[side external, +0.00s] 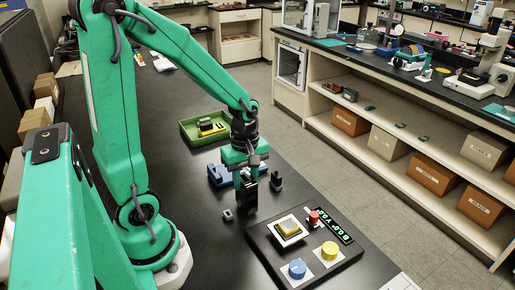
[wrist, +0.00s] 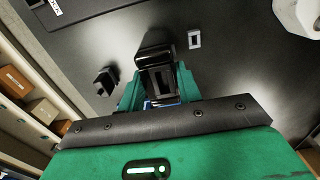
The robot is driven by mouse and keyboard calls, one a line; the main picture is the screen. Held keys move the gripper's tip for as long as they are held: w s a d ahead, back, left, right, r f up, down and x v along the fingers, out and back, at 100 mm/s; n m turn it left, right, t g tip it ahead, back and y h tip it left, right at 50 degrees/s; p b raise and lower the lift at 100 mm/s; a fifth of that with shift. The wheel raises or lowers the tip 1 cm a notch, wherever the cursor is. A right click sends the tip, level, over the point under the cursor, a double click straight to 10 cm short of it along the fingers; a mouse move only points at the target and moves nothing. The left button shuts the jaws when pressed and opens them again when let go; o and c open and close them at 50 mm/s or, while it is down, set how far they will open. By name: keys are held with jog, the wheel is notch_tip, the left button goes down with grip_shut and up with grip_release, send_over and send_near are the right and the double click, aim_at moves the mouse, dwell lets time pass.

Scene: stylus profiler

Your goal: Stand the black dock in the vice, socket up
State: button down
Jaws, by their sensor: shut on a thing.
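My gripper (side external: 249,178) points down and is shut on the black dock (side external: 249,198), which hangs below it, beside the blue vice. In the wrist view the dock (wrist: 158,50) sits between the teal fingers (wrist: 158,88), with a rectangular recess on the side facing the camera. I cannot tell whether its lower end touches the table. The blue vice (side external: 217,174) is just behind and left of my gripper, partly hidden by it. Only a sliver of blue (wrist: 155,104) shows in the wrist view.
A small black block with a post (side external: 276,182) stands close right of the dock. A small grey frame (side external: 228,214) lies to the left. A control panel (side external: 262,243) with a screen and knobs is in front. A green tray (side external: 188,130) with a yellow-black item is behind.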

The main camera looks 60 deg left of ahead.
jog(key=shift+r, duration=2)
jog(key=shift+a, duration=0.1)
jog(key=shift+w+a+r, duration=0.1)
jog(key=shift+w+a, duration=0.15)
jog(key=shift+a, duration=0.3)
jog(key=a+r, duration=0.1)
jog(key=a, duration=1.3)
jog(key=shift+w+a+r, duration=0.15)
jog(key=shift+w, duration=0.15)
jog(key=shift+f, duration=2.1)
